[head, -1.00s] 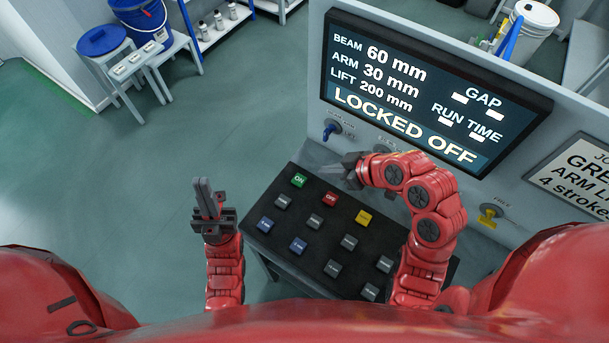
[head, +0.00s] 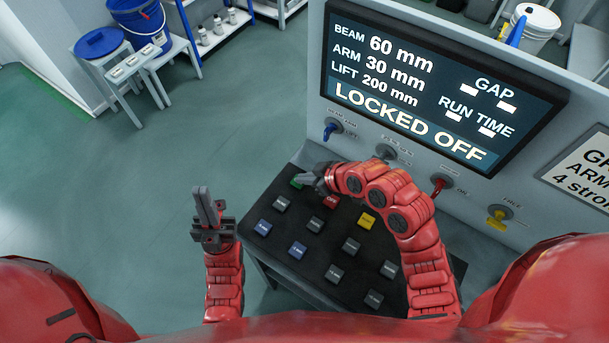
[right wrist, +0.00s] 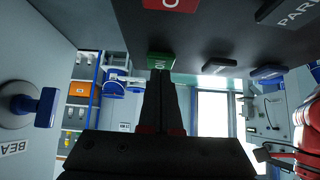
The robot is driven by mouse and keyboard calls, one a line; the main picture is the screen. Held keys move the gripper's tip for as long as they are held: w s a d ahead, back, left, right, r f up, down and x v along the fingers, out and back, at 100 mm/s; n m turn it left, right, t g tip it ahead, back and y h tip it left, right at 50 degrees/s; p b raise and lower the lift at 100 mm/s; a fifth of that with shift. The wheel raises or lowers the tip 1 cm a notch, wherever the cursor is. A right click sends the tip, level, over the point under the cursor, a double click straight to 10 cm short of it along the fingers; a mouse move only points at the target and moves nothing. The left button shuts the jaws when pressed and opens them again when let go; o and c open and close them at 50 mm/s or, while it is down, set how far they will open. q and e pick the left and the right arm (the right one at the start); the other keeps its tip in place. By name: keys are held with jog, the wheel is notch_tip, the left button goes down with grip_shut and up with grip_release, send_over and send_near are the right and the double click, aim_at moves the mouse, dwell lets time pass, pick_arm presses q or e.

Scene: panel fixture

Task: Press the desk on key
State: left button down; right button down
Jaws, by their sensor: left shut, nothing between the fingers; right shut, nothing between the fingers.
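The green ON key (head: 295,184) is at the far left corner of the black key desk (head: 285,255). My right gripper (head: 302,180) is shut and empty, with its tips at this key and partly covering it. In the right wrist view the green key (right wrist: 161,60) lies right at the tips of the shut fingers (right wrist: 163,75). I cannot tell whether they touch or whether the key is pressed down. The red OFF key (head: 331,202) is beside it, near my right wrist. My left gripper (head: 203,198) is shut and empty, left of the desk.
A screen (head: 425,85) on the panel reads LOCKED OFF. Below it are a blue knob (head: 331,129), a red knob (head: 440,184) and a yellow knob (head: 496,215). A yellow key (head: 367,222) and several other keys cover the desk.

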jog(key=shift+f, duration=0.2)
